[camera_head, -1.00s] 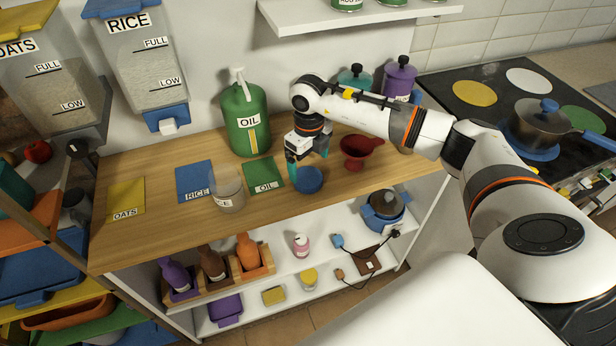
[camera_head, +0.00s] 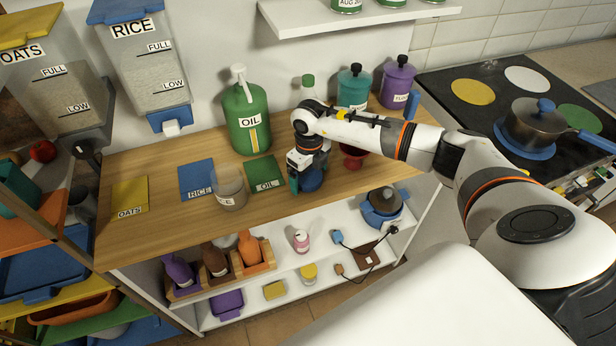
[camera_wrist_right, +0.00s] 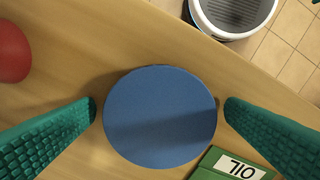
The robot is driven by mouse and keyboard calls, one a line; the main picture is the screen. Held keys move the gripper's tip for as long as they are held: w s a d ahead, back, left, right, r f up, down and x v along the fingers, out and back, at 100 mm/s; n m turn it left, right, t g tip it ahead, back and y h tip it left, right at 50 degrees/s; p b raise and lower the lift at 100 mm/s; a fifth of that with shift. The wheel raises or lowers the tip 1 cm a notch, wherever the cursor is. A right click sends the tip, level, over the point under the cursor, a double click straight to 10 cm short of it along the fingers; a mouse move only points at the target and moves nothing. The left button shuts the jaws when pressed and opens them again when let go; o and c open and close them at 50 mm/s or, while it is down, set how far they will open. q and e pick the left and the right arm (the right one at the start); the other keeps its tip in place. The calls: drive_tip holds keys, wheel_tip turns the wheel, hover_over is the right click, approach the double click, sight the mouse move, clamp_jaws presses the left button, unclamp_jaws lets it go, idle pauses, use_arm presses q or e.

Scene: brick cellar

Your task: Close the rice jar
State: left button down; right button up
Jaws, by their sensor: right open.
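The rice jar (camera_head: 230,187) is a small clear jar with a RICE label. It stands upright and open-topped on the wooden worktop, by the blue RICE mat. A round blue lid (camera_head: 311,181) lies flat on the worktop to the right of the jar, near the green OIL mat. My right gripper (camera_head: 308,182) points down over the lid, partly hiding it. In the right wrist view, its teal fingers (camera_wrist_right: 160,107) are open on either side of the lid (camera_wrist_right: 160,125), with no clear grip on it. My left gripper is out of view.
A green oil jug (camera_head: 246,118) stands behind the OIL mat (camera_head: 265,173). A red funnel (camera_head: 353,160) is just right of my right gripper, partly hidden by my arm. Teal (camera_head: 353,90) and purple (camera_head: 396,83) canisters stand at the back.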

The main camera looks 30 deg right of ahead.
sight(309, 176)
drive_tip(key=c, duration=1)
drive_tip(key=shift+c, duration=0.2)
drive_tip(key=shift+r, duration=0.15)
wheel_tip(309, 176, up, 8)
drive_tip(key=b, duration=0.2)
drive_tip(key=shift+r+b, duration=0.2)
drive_tip(key=shift+b, duration=0.1)
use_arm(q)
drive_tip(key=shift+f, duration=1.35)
use_arm(e)
drive_tip(key=shift+r, duration=0.7)
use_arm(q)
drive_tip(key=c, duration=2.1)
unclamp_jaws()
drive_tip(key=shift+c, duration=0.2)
